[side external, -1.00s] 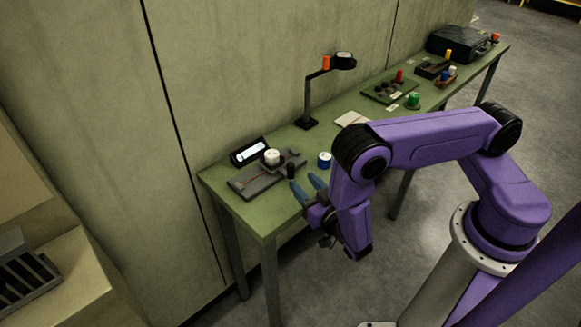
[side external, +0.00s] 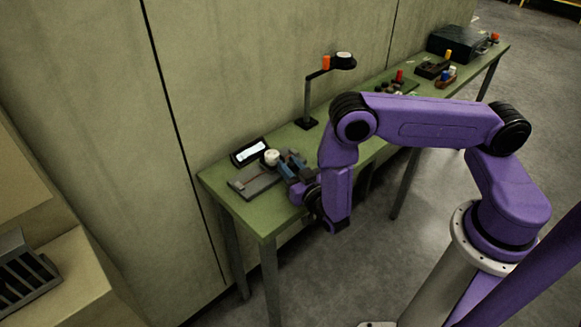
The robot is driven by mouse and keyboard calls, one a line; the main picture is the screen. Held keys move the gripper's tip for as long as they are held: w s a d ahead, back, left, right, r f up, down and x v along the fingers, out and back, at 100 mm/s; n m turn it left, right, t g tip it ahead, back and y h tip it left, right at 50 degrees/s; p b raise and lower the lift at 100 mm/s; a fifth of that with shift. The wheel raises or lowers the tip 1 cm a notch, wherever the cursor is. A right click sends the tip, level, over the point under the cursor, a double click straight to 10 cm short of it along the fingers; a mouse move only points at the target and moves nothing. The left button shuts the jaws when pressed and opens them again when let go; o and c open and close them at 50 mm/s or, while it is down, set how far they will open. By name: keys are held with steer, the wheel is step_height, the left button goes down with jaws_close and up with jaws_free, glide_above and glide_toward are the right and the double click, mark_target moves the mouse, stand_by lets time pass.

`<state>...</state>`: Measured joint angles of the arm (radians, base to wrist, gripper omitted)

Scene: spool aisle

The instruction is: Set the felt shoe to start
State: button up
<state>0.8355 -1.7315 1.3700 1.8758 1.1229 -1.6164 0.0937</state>
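A grey slotted plate device (side external: 246,183) lies on the near left end of the green table. A white cylinder (side external: 271,157) stands at its back edge. I cannot tell for sure which part is the felt shoe; the device's dark upright knob, seen earlier, is now hidden by my gripper. My gripper (side external: 288,160) is over the right end of the device, its blue-grey fingers just right of the white cylinder. Whether the fingers hold the knob or stand open around it is too small to tell.
A small lit display (side external: 249,152) stands behind the device. A post lamp (side external: 308,100) with an orange cap rises behind my gripper. The black case (side external: 457,45) and small coloured parts are at the far end. The table's near left corner (side external: 262,226) is bare.

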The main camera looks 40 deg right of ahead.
steer(key=shift+a, duration=3.4)
jaws_close()
steer(key=o, duration=0.9)
jaws_free()
steer(key=shift+c, duration=0.2)
steer(key=v, duration=1.7)
steer(key=shift+s, duration=0.2)
